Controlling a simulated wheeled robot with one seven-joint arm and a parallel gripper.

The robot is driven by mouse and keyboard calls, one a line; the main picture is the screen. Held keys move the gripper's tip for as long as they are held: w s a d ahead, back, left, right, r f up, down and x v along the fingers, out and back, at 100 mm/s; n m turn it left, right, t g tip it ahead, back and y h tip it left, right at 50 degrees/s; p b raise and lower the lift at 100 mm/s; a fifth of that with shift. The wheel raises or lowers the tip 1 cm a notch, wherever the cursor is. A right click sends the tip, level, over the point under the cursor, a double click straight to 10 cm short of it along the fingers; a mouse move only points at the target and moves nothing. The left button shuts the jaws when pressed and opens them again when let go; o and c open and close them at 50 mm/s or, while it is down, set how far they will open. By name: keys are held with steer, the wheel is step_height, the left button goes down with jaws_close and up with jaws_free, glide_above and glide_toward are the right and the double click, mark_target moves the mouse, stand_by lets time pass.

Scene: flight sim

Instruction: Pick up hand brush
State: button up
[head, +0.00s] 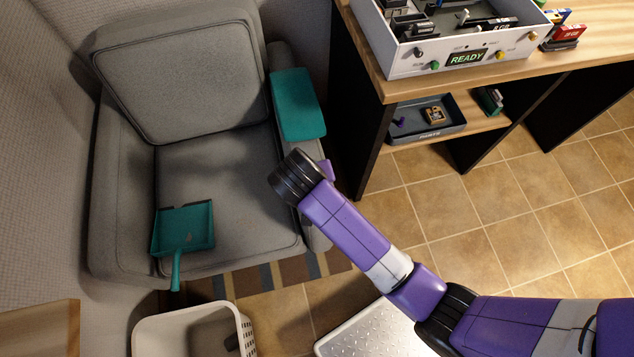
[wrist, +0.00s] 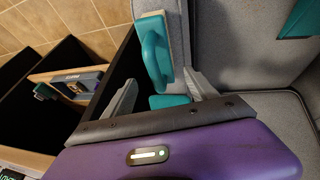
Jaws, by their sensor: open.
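The hand brush is teal and lies on the grey armchair's right armrest in the head view (head: 298,103). In the wrist view, the brush (wrist: 155,52) shows a teal body with a pale edge, just beyond my fingers. A smaller teal patch shows between the fingers, partly hidden by my gripper's body; I cannot tell whether it is the brush's handle. My gripper (wrist: 160,92) is open, with its two grey fingers apart and no visible grip on anything. In the head view my wrist hides the fingers, near the brush's lower end.
A teal dustpan (head: 183,228) lies on the armchair (head: 190,70) seat. A wooden desk (head: 395,92) with a white READY box (head: 440,68) stands at right, with a tray (head: 455,131) on its lower shelf. A white basket (head: 170,325) is at the bottom. Tiled floor is open at right.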

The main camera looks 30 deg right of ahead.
steer(key=x, duration=0.6)
steer(key=shift+w+f, duration=0.15)
steer(key=shift+f, duration=0.3)
jaws_close()
steer(key=shift+r, duration=0.1)
step_height(320, 180, up, 20)
steer(key=p, duration=0.1)
stand_by(0.4)
